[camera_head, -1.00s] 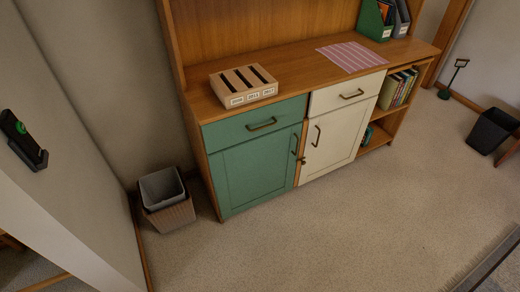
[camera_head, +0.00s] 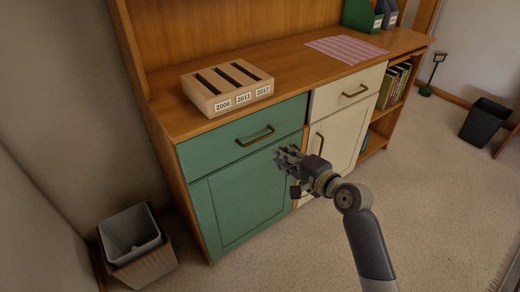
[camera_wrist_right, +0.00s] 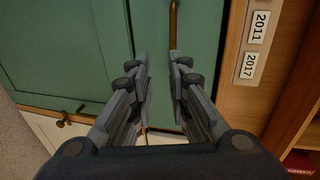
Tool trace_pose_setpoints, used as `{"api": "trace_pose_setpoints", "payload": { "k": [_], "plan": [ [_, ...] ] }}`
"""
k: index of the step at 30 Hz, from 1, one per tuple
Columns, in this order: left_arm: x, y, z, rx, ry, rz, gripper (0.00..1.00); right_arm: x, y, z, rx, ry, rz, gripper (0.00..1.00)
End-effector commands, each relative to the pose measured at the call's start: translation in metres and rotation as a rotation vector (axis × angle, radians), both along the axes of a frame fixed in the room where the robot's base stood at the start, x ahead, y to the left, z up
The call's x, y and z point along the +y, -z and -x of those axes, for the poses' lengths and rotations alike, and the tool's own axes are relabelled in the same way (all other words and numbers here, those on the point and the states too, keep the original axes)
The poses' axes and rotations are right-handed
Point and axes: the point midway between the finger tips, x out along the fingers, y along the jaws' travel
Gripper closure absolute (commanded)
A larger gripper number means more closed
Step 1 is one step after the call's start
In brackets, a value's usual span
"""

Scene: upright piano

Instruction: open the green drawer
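The green drawer (camera_head: 222,148) is shut, at the top left of the wooden cabinet, above a green door (camera_head: 245,200). Its brass bar handle (camera_head: 256,136) is on the front; part of it also shows at the top of the right wrist view (camera_wrist_right: 173,22). My right gripper (camera_head: 284,158) is just in front of the green cabinet face, below and right of the handle. In the right wrist view its two fingers (camera_wrist_right: 160,68) are apart with nothing between them, and the handle lies beyond the fingertips. My left gripper is not in view.
A wooden box with year labels (camera_head: 225,92) and a striped pink cloth or paper (camera_head: 345,48) lie on the cabinet top. A cream drawer (camera_head: 335,95) adjoins on the right. A grey bin (camera_head: 130,236) stands at lower left. The carpet in front is open.

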Motion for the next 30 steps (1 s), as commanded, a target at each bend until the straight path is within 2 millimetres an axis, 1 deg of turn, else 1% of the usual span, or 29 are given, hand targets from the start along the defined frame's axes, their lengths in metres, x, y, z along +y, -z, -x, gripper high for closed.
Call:
{"api": "trace_pose_setpoints", "payload": {
  "k": [3, 5, 8, 11, 16, 21, 24, 30],
  "plan": [
    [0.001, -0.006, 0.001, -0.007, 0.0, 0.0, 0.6, 0.005, -0.014, 0.0, -0.015, -0.012, -0.034, 0.83],
    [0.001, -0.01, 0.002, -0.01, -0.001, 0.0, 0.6, 0.007, -0.017, -0.001, -0.017, -0.014, -0.041, 0.83],
    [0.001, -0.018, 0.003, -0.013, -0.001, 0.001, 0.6, 0.012, -0.015, -0.007, -0.016, -0.015, -0.043, 0.83],
    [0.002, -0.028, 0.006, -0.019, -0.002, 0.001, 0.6, 0.02, -0.012, -0.018, -0.016, -0.015, -0.042, 0.83],
    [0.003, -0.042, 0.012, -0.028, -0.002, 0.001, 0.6, 0.037, -0.005, -0.042, -0.016, -0.014, -0.042, 0.83],
    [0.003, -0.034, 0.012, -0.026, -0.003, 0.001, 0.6, 0.052, 0.001, -0.063, -0.016, -0.015, -0.039, 0.83],
    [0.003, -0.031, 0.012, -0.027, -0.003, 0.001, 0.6, 0.058, 0.003, -0.072, -0.017, -0.014, -0.04, 0.83],
    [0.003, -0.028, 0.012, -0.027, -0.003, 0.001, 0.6, 0.066, 0.004, -0.082, -0.016, -0.014, -0.039, 0.83]
  ]
}}
